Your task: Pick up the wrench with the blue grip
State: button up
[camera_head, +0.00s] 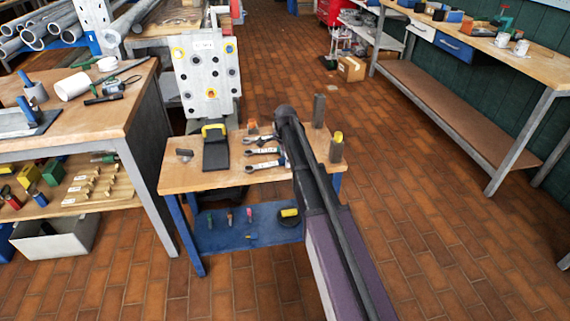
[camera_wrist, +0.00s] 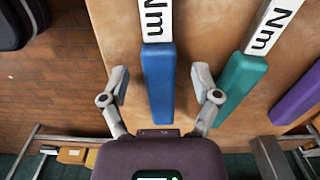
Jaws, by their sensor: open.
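The wrench with the blue grip (camera_wrist: 158,85) shows in the wrist view, its white shaft marked "Nm" running to the top edge. My gripper (camera_wrist: 160,88) is open, with one finger on each side of the blue grip. I see no firm contact, and the height gap is hard to judge. A teal grip (camera_wrist: 241,85) of another wrench lies just right of the right finger, and a purple grip (camera_wrist: 296,98) lies farther right. In the head view several wrenches (camera_head: 264,152) lie on the small wooden bench (camera_head: 185,176); my arm hides their grip ends and my gripper.
An upright white panel (camera_head: 206,80) stands behind the bench, with a black device (camera_head: 216,150) before it. Two posts (camera_head: 336,148) stand at the bench's right end. A larger workbench (camera_head: 120,110) is at left. Open brick floor (camera_head: 440,200) lies to the right.

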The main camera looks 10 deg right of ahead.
aim_at(285, 159)
dwell(0.4)
grip_shut()
jog(key=shift+r, duration=0.15)
notch_tip(285, 159, up, 3)
jog(key=p, duration=0.3)
jog(key=s+a+r+p, duration=0.1)
jog(key=s+a+p, duration=0.1)
jog(key=s, duration=1.4)
jog(key=shift+a+r, duration=0.25)
jog(key=shift+r, duration=0.15)
dwell(0.3)
